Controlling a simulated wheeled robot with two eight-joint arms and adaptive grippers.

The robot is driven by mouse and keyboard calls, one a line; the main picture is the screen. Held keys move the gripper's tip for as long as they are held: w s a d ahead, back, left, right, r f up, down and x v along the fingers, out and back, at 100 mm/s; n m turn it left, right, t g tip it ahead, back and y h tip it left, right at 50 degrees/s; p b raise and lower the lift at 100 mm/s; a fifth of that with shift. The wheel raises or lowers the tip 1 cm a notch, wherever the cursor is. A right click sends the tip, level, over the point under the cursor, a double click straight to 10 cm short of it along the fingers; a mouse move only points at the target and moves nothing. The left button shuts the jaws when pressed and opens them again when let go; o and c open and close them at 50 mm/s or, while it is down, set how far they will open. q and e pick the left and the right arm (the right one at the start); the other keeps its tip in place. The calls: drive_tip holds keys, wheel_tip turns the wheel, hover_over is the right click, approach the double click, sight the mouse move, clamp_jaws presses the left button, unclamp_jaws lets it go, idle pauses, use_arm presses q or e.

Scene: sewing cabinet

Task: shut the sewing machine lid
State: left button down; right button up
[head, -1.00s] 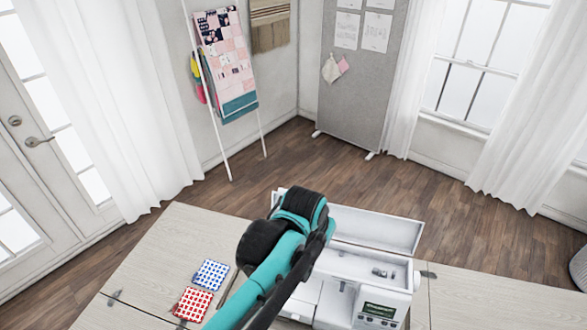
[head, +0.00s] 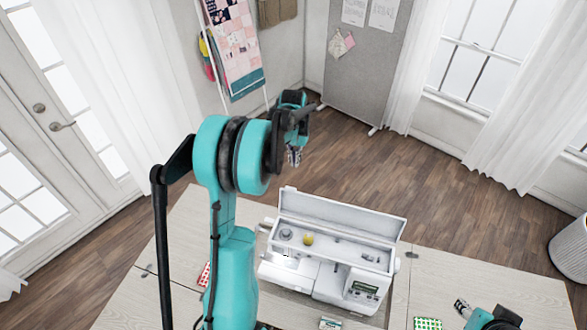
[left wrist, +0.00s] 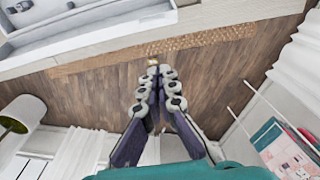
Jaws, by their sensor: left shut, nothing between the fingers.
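The white sewing machine (head: 330,282) stands on the cabinet. Its lid (head: 342,217) is open and stands raised along the back edge, showing the top compartment. My left gripper (head: 294,158) hangs in the air beyond the back of the machine, apart from the lid. In the left wrist view its fingers (left wrist: 160,72) are shut and empty above the floor, and part of the machine (left wrist: 95,35) shows at top left. My right gripper (head: 461,307) is low at the right above the cabinet top; its finger opening is too small to judge.
A yellow spool (head: 307,240) sits in the open top compartment. A green dotted fabric piece (head: 427,323) and a partly hidden red one (head: 204,275) lie on the cabinet top (head: 490,287). A quilt rack (head: 235,45) stands behind; the floor between is clear.

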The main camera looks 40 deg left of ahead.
use_arm(q)
wheel_tip(320, 180, down, 10)
drive_tip(key=r+p, duration=0.1)
drive_tip(key=s, duration=0.1)
drive_tip(key=s+p, duration=0.1)
drive_tip(key=s+d, duration=0.1)
drive_tip(key=shift+r, duration=0.4)
drive_tip(key=shift+w+f, duration=0.1)
drive_tip(key=shift+w, duration=0.05)
